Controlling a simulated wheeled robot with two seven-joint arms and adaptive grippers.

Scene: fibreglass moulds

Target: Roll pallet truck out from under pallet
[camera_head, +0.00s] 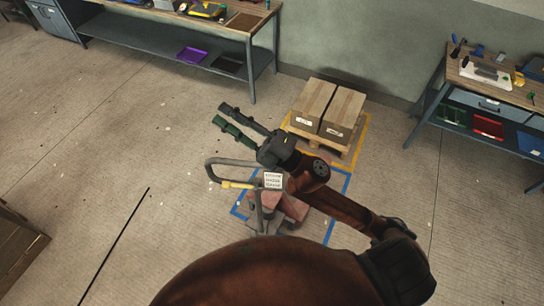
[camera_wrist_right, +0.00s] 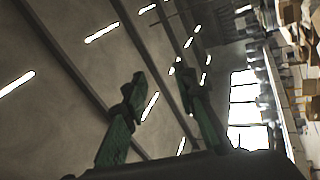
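The pallet truck has a grey loop handle (camera_head: 209,170) with a yellow part, a white label, and a reddish body (camera_head: 291,207) low over the blue floor outline. The wooden pallet (camera_head: 349,151) carries two brown boxes inside a yellow floor outline. My right arm crosses in front of the truck and the pallet's near side, so I cannot tell whether the forks are under the pallet. My right gripper (camera_head: 221,114) is open and empty, above and beyond the handle. Its spread green fingers (camera_wrist_right: 163,88) point up in the right wrist view. My left gripper is out of view.
A workbench (camera_head: 160,45) with a lower shelf stands at the back left. Another bench (camera_head: 485,80) with bins stands at the right. A wooden edge (camera_head: 20,250) shows at the lower left. The floor left of the truck is clear.

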